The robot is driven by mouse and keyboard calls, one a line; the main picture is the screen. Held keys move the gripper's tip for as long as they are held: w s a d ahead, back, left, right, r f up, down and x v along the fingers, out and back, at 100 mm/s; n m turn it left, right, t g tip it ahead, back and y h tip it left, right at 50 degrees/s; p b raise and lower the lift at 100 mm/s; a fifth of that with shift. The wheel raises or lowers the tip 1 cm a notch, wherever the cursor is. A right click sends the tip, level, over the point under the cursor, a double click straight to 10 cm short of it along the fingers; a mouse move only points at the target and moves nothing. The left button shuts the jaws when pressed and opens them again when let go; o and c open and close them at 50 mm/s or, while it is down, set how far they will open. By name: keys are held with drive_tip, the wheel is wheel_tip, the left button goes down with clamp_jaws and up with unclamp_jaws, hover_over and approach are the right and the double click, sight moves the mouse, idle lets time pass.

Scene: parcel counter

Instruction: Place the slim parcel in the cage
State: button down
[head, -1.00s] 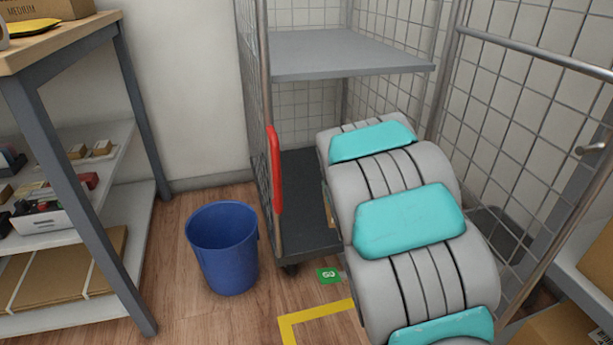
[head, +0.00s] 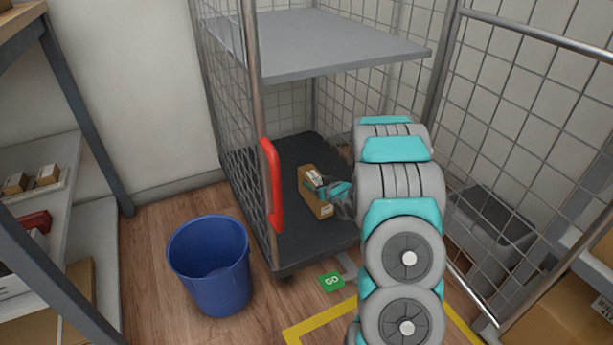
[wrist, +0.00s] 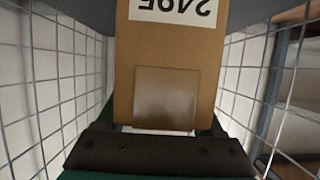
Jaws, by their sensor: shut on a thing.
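The slim parcel (head: 312,186) is a narrow brown box with white labels, inside the lower part of the wire cage (head: 290,239), over its dark base. My gripper (head: 327,190) is shut on the parcel from the right, and my arm reaches in from the front. I cannot tell whether the parcel touches the base. In the wrist view the parcel (wrist: 165,60) fills the middle between the fingers, with an upside-down number label and a pale patch. The fingertips are mostly hidden behind it.
A grey shelf (head: 330,48) spans the cage above the parcel. A red handle (head: 271,185) is on the cage's left front post. A blue bin (head: 210,265) stands left of the cage. A grey box (head: 490,235) is seen through the right mesh. The base left of the parcel is clear.

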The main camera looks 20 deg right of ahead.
sight(310, 167)
drive_tip(key=w, duration=0.3)
drive_tip(key=w+d, duration=0.1)
drive_tip(key=w, duration=0.2)
drive_tip(key=w+d+f, duration=0.1)
drive_tip(key=w, duration=0.2)
drive_tip(key=shift+w+f, duration=0.15)
drive_tip(key=shift+w, duration=0.05)
drive_tip(key=shift+f+b, duration=0.45)
drive_tip(key=shift+f, duration=1.05)
drive_tip(key=shift+f, duration=0.15)
unclamp_jaws()
